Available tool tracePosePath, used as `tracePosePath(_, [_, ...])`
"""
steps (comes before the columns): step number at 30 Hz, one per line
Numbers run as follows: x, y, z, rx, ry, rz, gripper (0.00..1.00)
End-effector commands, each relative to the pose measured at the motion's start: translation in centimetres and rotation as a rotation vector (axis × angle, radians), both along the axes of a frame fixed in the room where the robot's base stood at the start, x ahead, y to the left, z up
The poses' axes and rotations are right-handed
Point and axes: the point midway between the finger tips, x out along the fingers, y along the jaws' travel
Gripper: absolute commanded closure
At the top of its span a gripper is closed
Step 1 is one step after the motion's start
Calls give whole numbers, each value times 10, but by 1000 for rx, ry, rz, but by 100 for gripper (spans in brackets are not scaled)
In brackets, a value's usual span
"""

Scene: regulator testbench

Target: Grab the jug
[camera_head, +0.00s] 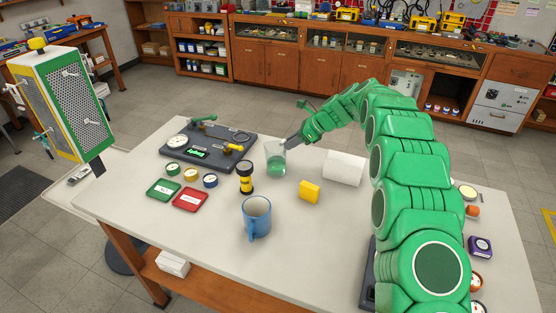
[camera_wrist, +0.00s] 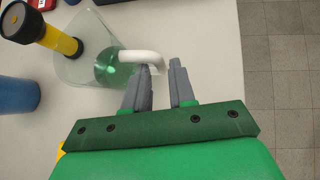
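The jug (camera_head: 276,163) is clear with green liquid in its lower part and stands upright on the table. In the wrist view, the jug (camera_wrist: 107,66) lies beyond and to the left of my gripper (camera_wrist: 161,72), and its white handle (camera_wrist: 148,57) sticks out toward the fingertips. My gripper is open, with a gap between its two grey fingers. The handle's end is at the mouth of that gap, and the left fingertip overlaps it in the picture. I cannot tell whether they touch. In the head view, my gripper (camera_head: 292,140) is at the jug's upper right side.
A black and yellow cylinder (camera_head: 245,179) stands left of the jug, with a blue mug (camera_head: 257,218) in front. A yellow block (camera_head: 310,192) and a white roll or box (camera_head: 344,168) are to the right. A dark gauge panel (camera_head: 215,150) lies behind left.

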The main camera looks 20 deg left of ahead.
Motion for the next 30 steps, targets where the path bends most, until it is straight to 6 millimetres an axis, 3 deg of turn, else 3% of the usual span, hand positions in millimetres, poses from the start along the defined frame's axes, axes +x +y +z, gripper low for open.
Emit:
tracePosePath(7, [-5,23,-25,-2,3,4,75])
tracePosePath(15, [-5,26,-27,-1,0,1,75])
tracePosePath(21, [-5,26,-27,-1,0,1,100])
tracePosePath(30, [-4,26,-27,-1,1,1,100])
